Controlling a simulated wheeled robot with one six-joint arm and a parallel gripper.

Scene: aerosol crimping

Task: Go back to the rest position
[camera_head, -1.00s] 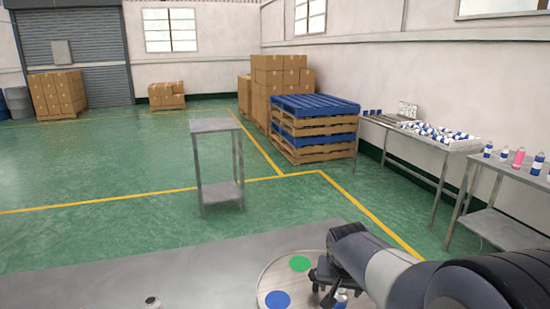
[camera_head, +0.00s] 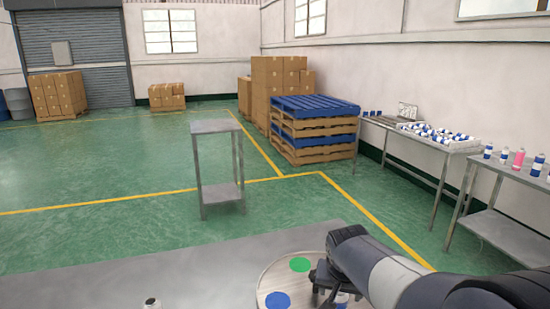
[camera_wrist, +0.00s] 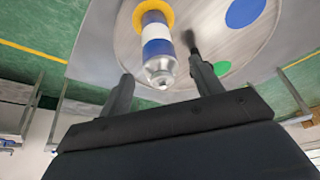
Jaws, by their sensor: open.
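My gripper (camera_wrist: 163,78) is open in the wrist view, its two dark fingers apart. A blue and white can (camera_wrist: 157,48) with a metal top stands on a yellow disc (camera_wrist: 151,12), between the fingers as seen from the wrist; I cannot tell how deep it sits between them. No finger visibly touches it. The can rests on a round turntable (camera_wrist: 205,20). In the head view, my gripper (camera_head: 326,297) is over the right side of the turntable (camera_head: 268,277), with the can mostly hidden by my arm.
The turntable carries a blue disc (camera_head: 277,301) and a green disc (camera_head: 300,264). A grey work surface (camera_head: 190,270) lies around it. At right, a side table (camera_head: 500,228) holds several bottles, and another table (camera_head: 440,146) holds many cans. A small metal table (camera_head: 217,127) stands on open floor.

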